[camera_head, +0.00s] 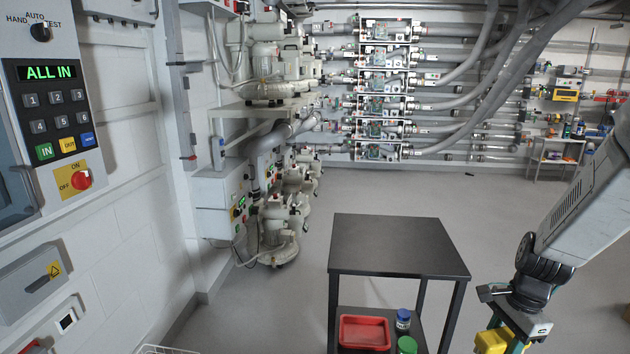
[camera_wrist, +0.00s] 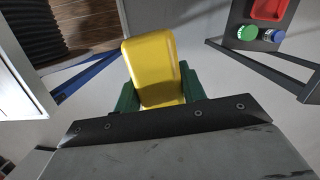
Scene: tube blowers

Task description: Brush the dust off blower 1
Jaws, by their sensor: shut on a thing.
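My gripper (camera_head: 506,338) is at the lower right of the head view, right of the black table. Its green fingers are shut on a yellow block-like thing (camera_head: 491,341), which also shows in the wrist view (camera_wrist: 150,62). No bristles show on it, so I cannot tell if it is a brush. Several pale blowers stand along the left wall, some on a shelf, such as an upper blower (camera_head: 265,62), and some lower, such as a floor-level blower (camera_head: 275,232). No label tells which is blower 1, and dust is too fine to make out.
The black table (camera_head: 395,240) has a bare top. A red tray (camera_head: 365,332), a blue-lidded jar (camera_head: 403,320) and a green-lidded jar (camera_head: 407,345) are on its lower shelf. A control panel (camera_head: 50,110) is at left. Floor behind the table is clear.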

